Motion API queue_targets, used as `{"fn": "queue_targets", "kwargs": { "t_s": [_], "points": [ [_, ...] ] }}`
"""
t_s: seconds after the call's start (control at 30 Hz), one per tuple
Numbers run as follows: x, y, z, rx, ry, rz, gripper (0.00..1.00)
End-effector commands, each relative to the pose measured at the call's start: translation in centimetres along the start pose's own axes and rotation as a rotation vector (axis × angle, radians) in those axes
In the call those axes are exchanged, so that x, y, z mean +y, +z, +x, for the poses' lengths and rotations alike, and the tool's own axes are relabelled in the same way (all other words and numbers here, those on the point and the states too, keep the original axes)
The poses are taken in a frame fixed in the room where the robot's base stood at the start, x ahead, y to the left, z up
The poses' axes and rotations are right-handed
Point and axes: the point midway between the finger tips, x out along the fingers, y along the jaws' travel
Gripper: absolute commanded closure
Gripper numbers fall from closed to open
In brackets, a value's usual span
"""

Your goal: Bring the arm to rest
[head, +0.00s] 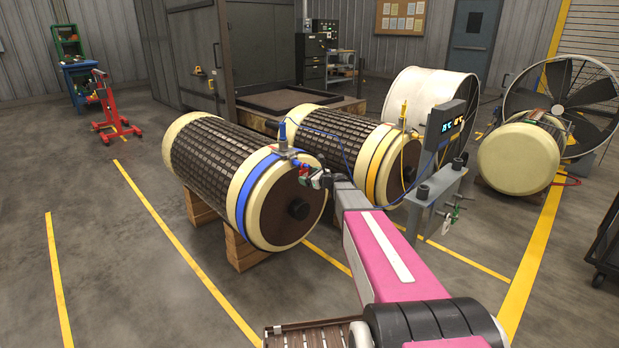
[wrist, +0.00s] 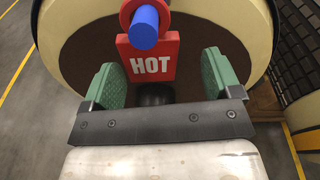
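My gripper (wrist: 161,80) is open, its two green finger pads wide apart with nothing held between them. In the head view my gripper (head: 313,177) is close to the end of the near rotor (head: 215,165), the one with the blue band. A red tag reading HOT (wrist: 150,62) hangs from a blue peg (wrist: 144,27) in front of the rotor's brown end face. The tag lies between and beyond the pads, with a gap visible on each side. In the head view the tag (head: 304,174) is small and partly hidden by the gripper. My pink arm reaches forward from lower right.
A second rotor with a yellow band (head: 376,160) lies to the right. A grey stand with a digital display (head: 445,125) is close to the right of my arm. Wooden blocks (head: 240,247) support the near rotor.

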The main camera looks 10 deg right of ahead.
Motion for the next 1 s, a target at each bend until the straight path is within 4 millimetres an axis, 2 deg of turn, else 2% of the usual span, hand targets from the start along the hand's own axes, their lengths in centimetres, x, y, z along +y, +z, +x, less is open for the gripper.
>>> {"fn": "queue_targets", "kwargs": {
  "t_s": [0.67, 1.0],
  "points": [
    [0.0, 0.0, -0.1, 0.000, 0.000, 0.000, 0.16],
    [0.1, 0.0, -1.6, 0.001, -0.001, 0.000, 0.16]
  ]
}}
